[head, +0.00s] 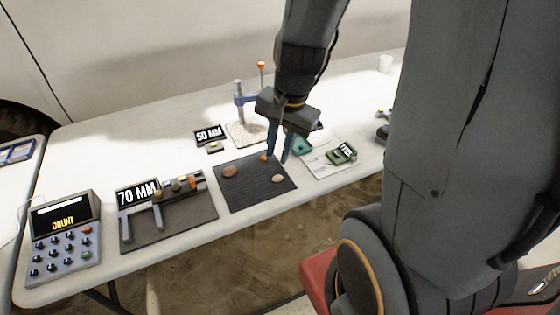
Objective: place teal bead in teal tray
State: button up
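My gripper (277,157) points down over the right back part of a dark ribbed mat (252,197). Its two blue fingers stand apart with a gap between them, and I see nothing held in the gap. A teal item (303,146), probably the teal tray, shows just right of the fingers and is partly hidden by them. I cannot make out a teal bead; it may be hidden behind the gripper or too small to tell.
On the mat lie a small orange piece (264,157) by the left finger and two brownish stones (229,171). Left stand a caliper board (168,220) and a keypad counter (62,240). A stand (240,100) is behind; a green device (341,155) sits right.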

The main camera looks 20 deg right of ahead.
jog(key=shift+s+a+r+n+g+h, duration=0.15)
jog(key=shift+s+a+n, duration=0.2)
jog(key=shift+s+n, duration=1)
jog(key=shift+s+a+r+n+g+h, duration=0.15)
jog(key=shift+s+a+n, duration=0.25)
jog(key=shift+n, duration=1.85)
jog(key=shift+s+a+r+n+g+h, duration=0.1)
jog(key=shift+s+a+r+n+h, duration=0.2)
jog(key=shift+s+n, duration=1.05)
